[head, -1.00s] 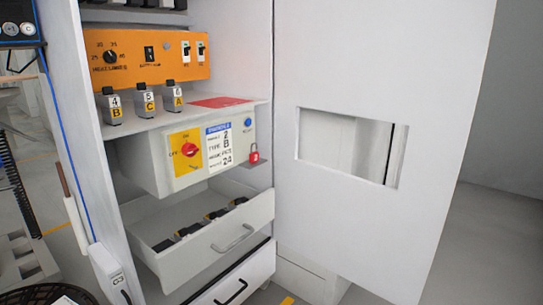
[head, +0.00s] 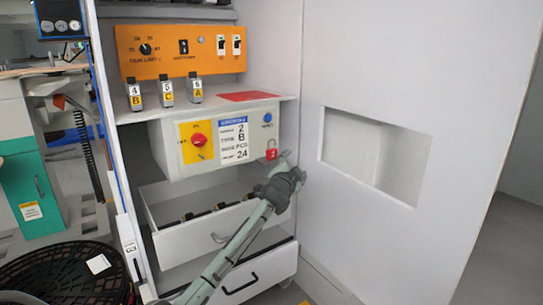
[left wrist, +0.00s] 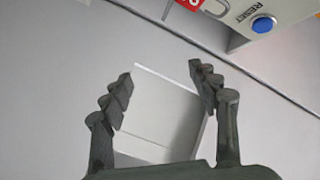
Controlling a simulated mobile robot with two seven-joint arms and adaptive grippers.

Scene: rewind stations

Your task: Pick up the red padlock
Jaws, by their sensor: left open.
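The red padlock (head: 271,153) hangs at the right front of the white control box (head: 185,153), below its blue reset button. My left gripper (head: 284,163) is just below and right of the padlock in the head view. In the left wrist view my left gripper (left wrist: 160,85) has its fingers apart with nothing between them. A red piece (left wrist: 188,3), likely the padlock, is cut off at the top edge there, beyond the fingertips. My right gripper is not in view.
An open drawer (head: 180,238) with dark items lies under the box, beneath my left arm. The open cabinet door (head: 400,85) with a rectangular cutout stands at right. A black round basket (head: 60,285) is at lower left.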

